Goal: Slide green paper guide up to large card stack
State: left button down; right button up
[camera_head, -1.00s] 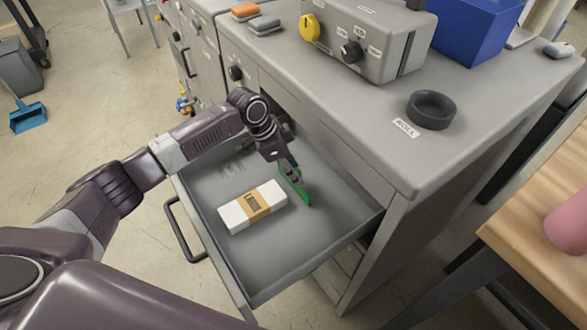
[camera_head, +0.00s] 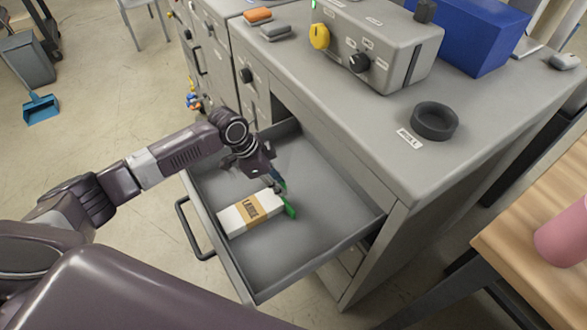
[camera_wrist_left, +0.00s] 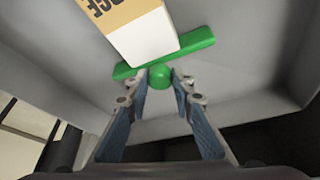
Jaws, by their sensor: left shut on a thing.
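The large card stack (camera_head: 232,221), white with a tan band reading "LARGE", lies in the open drawer. The green paper guide (camera_head: 290,209) stands at the stack's right end. In the left wrist view the guide (camera_wrist_left: 198,46) is a green bar with a round knob (camera_wrist_left: 160,76), and the stack's white end (camera_wrist_left: 150,39) is at the bar, seemingly touching; a small gap cannot be ruled out. My left gripper (camera_head: 277,184) is low in the drawer, shut on the guide's knob, its fingertips (camera_wrist_left: 161,80) on either side. My right gripper is out of view.
The grey drawer (camera_head: 325,235) is pulled out of the grey cabinet (camera_head: 380,165), its floor clear right of the guide. A control box (camera_head: 395,65), a black ring (camera_head: 435,118) and a blue box (camera_head: 470,35) stand on top. A wooden table (camera_head: 530,235) is at right.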

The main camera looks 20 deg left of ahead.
pick_arm(q)
jog(key=shift+s+a+r, duration=0.1)
jog(key=shift+s+a, duration=0.3)
jog(key=shift+s, duration=0.1)
jog(key=shift+w, duration=0.1)
jog(key=c, duration=1.7)
grip_release()
jog(key=shift+o, duration=0.2)
jog(key=v, duration=1.2)
jog(key=shift+d, duration=0.1)
